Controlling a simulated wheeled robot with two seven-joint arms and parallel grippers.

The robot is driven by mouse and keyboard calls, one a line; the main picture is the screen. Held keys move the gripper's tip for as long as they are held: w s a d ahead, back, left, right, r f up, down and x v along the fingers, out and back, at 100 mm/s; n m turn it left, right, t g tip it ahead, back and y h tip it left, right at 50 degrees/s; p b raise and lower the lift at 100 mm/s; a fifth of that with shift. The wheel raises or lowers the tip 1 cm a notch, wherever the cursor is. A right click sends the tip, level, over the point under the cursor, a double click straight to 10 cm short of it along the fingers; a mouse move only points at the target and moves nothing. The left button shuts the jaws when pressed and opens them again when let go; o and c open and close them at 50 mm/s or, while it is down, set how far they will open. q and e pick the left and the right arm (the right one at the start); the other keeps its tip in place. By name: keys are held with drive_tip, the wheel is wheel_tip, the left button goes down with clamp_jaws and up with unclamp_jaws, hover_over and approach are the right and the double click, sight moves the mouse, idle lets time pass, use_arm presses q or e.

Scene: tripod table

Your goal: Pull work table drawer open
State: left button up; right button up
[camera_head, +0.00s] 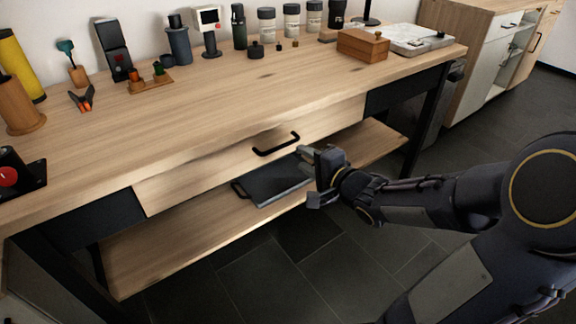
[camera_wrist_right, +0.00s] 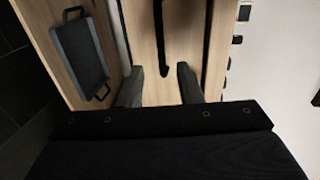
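The work table (camera_head: 220,112) has a light wooden top and a wide wooden drawer front (camera_head: 205,178) that looks closed. A black bar handle (camera_head: 276,144) is fixed on the drawer front and also shows in the right wrist view (camera_wrist_right: 160,35). My right gripper (camera_head: 306,173) is in front of the drawer, just right of and below the handle. In the right wrist view its two fingers (camera_wrist_right: 159,88) are spread apart, with the end of the handle between and beyond them. It holds nothing. My left gripper is in neither view.
A dark tray with handles (camera_head: 272,182) lies on the lower shelf (camera_head: 190,238) under the drawer. Tools, jars and a wooden box (camera_head: 362,46) stand along the tabletop's back. A cabinet (camera_head: 497,55) is at the right. The floor (camera_head: 300,240) before the table is clear.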

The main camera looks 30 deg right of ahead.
drive_tip(key=b+x, duration=0.3)
drive_tip(key=x, duration=0.4)
drive_tip(key=shift+w, duration=0.3)
drive_tip(key=shift+a, duration=0.15)
clamp_jaws()
